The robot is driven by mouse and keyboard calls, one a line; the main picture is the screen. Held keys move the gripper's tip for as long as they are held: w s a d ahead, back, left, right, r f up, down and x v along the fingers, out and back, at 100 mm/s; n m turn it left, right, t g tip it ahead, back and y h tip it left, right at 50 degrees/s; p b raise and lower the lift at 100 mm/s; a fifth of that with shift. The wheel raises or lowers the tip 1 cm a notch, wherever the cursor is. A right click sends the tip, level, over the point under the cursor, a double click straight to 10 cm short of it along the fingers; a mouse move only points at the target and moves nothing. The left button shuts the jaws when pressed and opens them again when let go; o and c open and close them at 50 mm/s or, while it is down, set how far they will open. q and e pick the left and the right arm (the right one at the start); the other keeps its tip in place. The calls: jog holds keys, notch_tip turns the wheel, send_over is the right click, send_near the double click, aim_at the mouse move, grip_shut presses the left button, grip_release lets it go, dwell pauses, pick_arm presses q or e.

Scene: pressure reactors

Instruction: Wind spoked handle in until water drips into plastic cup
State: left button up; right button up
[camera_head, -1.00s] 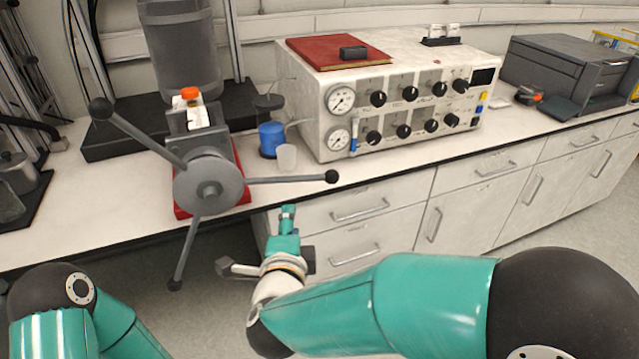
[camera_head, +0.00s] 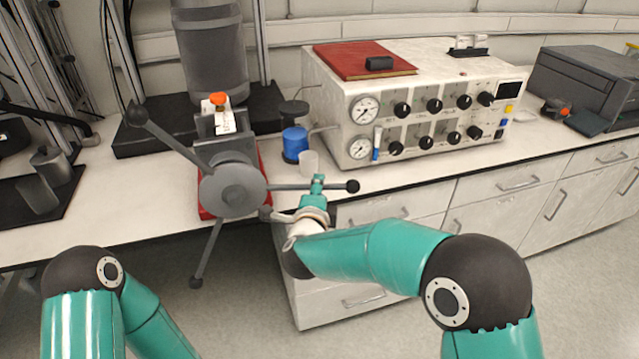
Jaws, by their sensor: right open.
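The spoked handle (camera_head: 232,190) has a grey round hub and three spokes ending in black balls. One spoke points up-left, one right and one down. The right spoke passes by my right gripper (camera_head: 318,182), which is open and pointing away from me. The gripper overlaps the spoke just inside its ball end (camera_head: 352,186); I cannot tell whether they touch. The small translucent plastic cup (camera_head: 308,163) stands upright on the bench just beyond the gripper. I cannot make out any water in it. My left gripper is out of view; only my left arm shows.
A blue-bodied container (camera_head: 294,143) stands behind the cup. The white control box (camera_head: 400,120) with gauges and knobs is to the right, with a red book (camera_head: 362,62) on top. A grey cylinder vessel (camera_head: 210,60) stands behind the handle. Drawers (camera_head: 505,185) line the bench front.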

jog(key=shift+x, duration=1)
jog(key=shift+s, duration=0.1)
grip_shut()
